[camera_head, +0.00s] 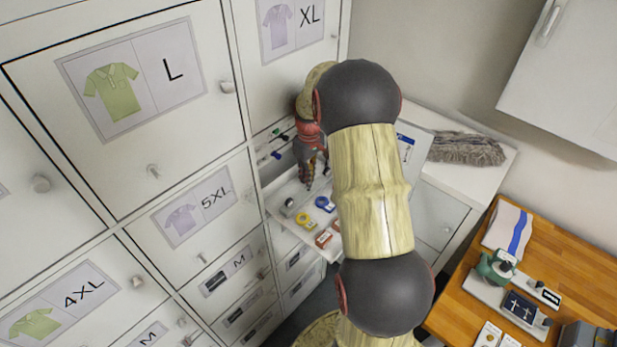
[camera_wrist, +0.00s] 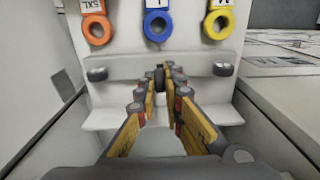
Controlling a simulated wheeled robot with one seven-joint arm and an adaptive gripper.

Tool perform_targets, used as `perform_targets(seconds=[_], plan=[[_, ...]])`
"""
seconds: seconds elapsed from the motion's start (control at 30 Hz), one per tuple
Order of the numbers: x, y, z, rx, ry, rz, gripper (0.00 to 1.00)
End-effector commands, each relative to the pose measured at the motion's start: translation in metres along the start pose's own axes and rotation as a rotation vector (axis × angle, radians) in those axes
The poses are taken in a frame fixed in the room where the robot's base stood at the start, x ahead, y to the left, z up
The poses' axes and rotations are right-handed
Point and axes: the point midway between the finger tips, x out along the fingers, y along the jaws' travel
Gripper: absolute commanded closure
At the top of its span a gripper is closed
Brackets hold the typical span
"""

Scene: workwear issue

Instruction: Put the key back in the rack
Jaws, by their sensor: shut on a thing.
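My gripper (camera_head: 308,183) reaches down over an open white tray or drawer (camera_head: 275,202) at the cabinet front. In the wrist view my gripper (camera_wrist: 162,92) has its fingers drawn close around a small dark rounded thing (camera_wrist: 159,76). I cannot tell whether this is part of a key or of the rack. Beyond the fingertips is a pale grey bar (camera_wrist: 125,67) with a dark knob near each end. Above it are ring tags in orange (camera_wrist: 97,30), blue (camera_wrist: 157,25) and yellow (camera_wrist: 219,23); the orange one's label reads 5XL.
Small coloured items, including a yellow one (camera_head: 304,219) and a blue one (camera_head: 325,204), lie by my gripper. Lockers with shirt-size labels (camera_head: 131,80) stand at left. A wooden desk (camera_head: 578,262) with a stamping device is at right. White walls flank my fingers in the wrist view.

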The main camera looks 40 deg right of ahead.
Motion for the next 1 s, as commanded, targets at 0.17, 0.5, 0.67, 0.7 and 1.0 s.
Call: perform_targets(seconds=[0.17, 0.5, 0.67, 0.7, 1.0], plan=[[0.0013, 0.0, 0.0, 0.0, 0.0, 0.0, 1.0], [0.0051, 0.0, 0.0, 0.0, 0.0, 0.0, 1.0], [0.0068, 0.0, 0.0, 0.0, 0.0, 0.0, 1.0], [0.0073, 0.0, 0.0, 0.0, 0.0, 0.0, 1.0], [0.008, 0.0001, 0.0, 0.0, 0.0, 0.0, 1.0]])
